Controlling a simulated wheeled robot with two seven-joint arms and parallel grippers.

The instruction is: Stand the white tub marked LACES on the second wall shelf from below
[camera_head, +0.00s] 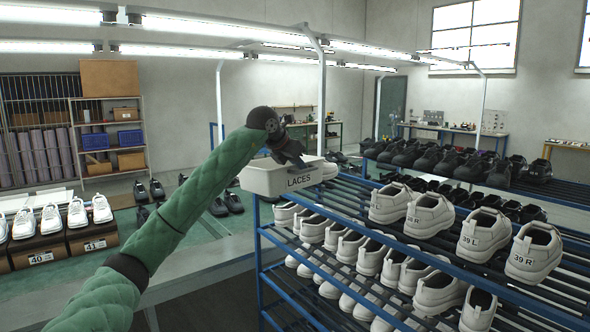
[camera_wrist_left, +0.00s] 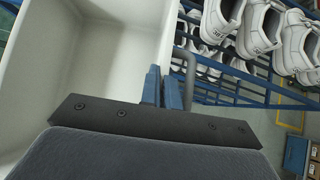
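The white tub (camera_head: 268,181) marked LACES is upright at the near left corner of the blue shoe rack in the head view. My left gripper (camera_head: 293,155) is over its right side. In the left wrist view the tub (camera_wrist_left: 80,70) looks empty, and the blue fingers (camera_wrist_left: 166,90) are closed on its side wall, one on each side. Whether the tub's underside touches the rack is hidden. A shelf unit (camera_head: 110,150) stands against the back wall at left, with boxes and blue crates on its boards. My right gripper is out of view.
The blue rack (camera_head: 350,197) carries white shoes on several levels, close to the tub; they also show in the left wrist view. A table (camera_head: 195,262) runs at lower left, with shoe boxes (camera_head: 95,238) on it. Light bars hang overhead. Dark shoes (camera_head: 228,203) stand beyond.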

